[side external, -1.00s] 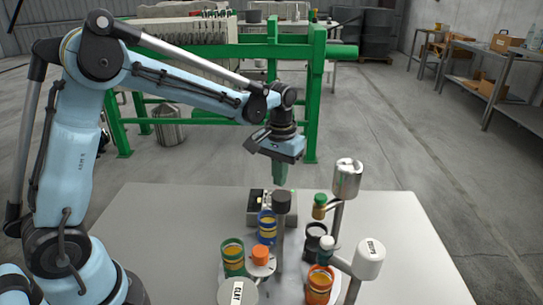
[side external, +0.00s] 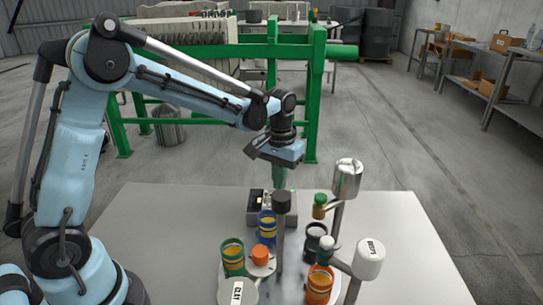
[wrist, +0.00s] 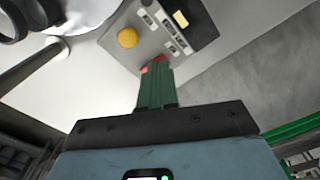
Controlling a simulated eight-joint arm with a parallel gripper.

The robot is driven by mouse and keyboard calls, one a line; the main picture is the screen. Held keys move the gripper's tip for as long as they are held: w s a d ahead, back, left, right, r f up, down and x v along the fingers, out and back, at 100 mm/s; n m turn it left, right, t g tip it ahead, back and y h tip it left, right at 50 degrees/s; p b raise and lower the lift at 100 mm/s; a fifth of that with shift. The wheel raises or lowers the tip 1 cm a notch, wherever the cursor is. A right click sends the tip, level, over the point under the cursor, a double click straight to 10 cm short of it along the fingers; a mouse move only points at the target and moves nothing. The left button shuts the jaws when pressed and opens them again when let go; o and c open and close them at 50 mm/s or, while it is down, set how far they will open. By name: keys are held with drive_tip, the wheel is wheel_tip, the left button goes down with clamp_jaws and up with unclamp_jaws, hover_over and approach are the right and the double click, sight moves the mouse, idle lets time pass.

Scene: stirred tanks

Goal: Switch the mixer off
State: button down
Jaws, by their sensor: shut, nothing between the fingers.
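A grey control box (side external: 254,208) stands at the back of the white table, partly hidden behind a dark mixer head (side external: 282,203). In the wrist view the fingertips (wrist: 155,68) lie over the box's near edge. Small red patches show at the tips; I cannot tell whether they belong to the box, or whether the tips touch it.
In front of the box stand mixer posts with a silver head (side external: 347,178) and a white labelled head (side external: 369,258). Around them are an orange-capped jar (side external: 260,255), a green jar (side external: 233,256), a blue jar (side external: 267,228) and an orange jar (side external: 319,286). The table's left side is clear.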

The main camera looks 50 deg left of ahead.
drive_tip(key=shift+f, duration=0.55)
drive_tip(key=shift+r, duration=3.55)
drive_tip(key=shift+s, duration=0.1)
drive_tip(key=s+d+r+m+t, duration=0.1)
drive_tip(key=s+m+t, duration=0.2)
drive_tip(key=s+t, duration=0.4)
drive_tip(key=s, duration=0.7)
drive_tip(key=shift+s+d+r, duration=0.15)
drive_tip(key=shift+s+r, duration=0.05)
drive_tip(key=shift+s, duration=0.05)
